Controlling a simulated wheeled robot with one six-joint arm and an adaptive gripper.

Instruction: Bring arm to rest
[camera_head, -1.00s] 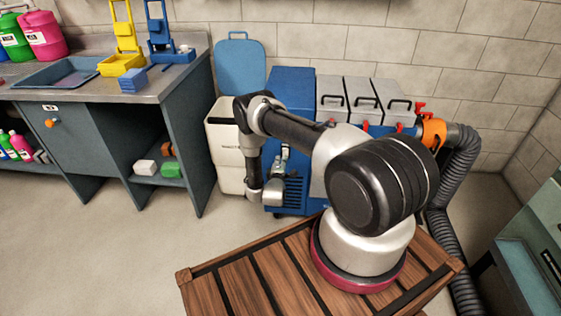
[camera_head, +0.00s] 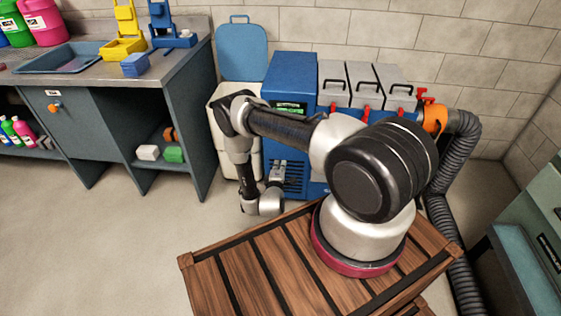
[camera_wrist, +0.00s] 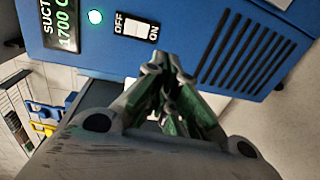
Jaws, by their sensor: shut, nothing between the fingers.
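My gripper (camera_wrist: 168,68) fills the lower middle of the wrist view, its fingers together and nothing between them. In the head view my gripper (camera_head: 277,172) is small, beyond the wooden slatted platform and in front of the blue machine (camera_head: 293,75). My arm is folded, reaching left from its base and then down. In the wrist view the blue machine (camera_wrist: 215,35) lies just past the fingertips, with a suction display, a green light and an OFF/ON switch (camera_wrist: 137,27). I cannot tell whether the fingertips touch it.
The wooden platform (camera_head: 235,280) is bare around my arm's base. A bin with a raised blue lid (camera_head: 243,52) stands left of the machine. A grey workbench (camera_head: 75,88) is further left. A ribbed hose (camera_head: 455,165) runs down at right. Open floor (camera_head: 110,240) lies at lower left.

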